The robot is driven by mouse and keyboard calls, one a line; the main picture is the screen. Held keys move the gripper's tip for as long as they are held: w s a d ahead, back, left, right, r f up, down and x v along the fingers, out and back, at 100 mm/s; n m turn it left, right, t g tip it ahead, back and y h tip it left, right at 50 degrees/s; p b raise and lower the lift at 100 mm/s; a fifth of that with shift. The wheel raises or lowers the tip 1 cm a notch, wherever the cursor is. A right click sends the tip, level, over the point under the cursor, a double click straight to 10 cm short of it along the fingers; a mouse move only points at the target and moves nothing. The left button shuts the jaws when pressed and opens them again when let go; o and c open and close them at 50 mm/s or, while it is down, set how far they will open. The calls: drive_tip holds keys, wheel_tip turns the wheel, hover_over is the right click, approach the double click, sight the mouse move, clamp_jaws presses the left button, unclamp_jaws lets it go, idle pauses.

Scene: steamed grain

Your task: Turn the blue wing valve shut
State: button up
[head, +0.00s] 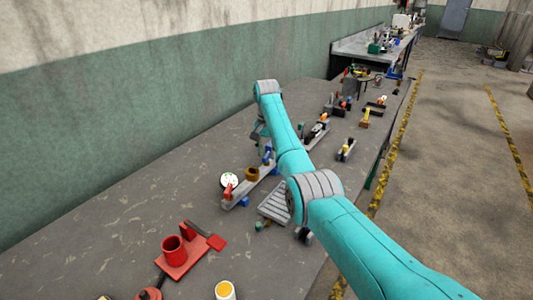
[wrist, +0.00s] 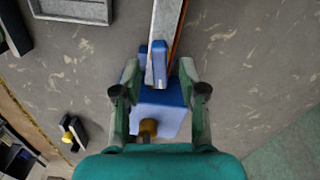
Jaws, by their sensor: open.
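The blue wing valve has an upright blue wing (wrist: 157,64) above a blue body (wrist: 168,118) in the wrist view. In the head view the valve (head: 267,155) stands at the far end of a pale bar (head: 240,196), partly hidden by my arm. My gripper (wrist: 160,68) is open over the valve, with one finger on each side of the wing. I cannot tell if either finger touches it. In the head view my gripper (head: 260,132) points down at the valve, partly hidden. A brass-coloured stub (wrist: 148,128) shows at the body's near side.
A red lever handle (head: 228,191), a brown-yellow knob (head: 252,173) and a round white gauge (head: 229,180) sit along the bar. A red fixture (head: 183,258) stands nearer. A grey ribbed plate (head: 274,204) lies beside my arm. The bench left of the bar is clear up to the wall.

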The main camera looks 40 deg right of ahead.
drive_tip(key=shift+f, duration=0.45)
clamp_jaws()
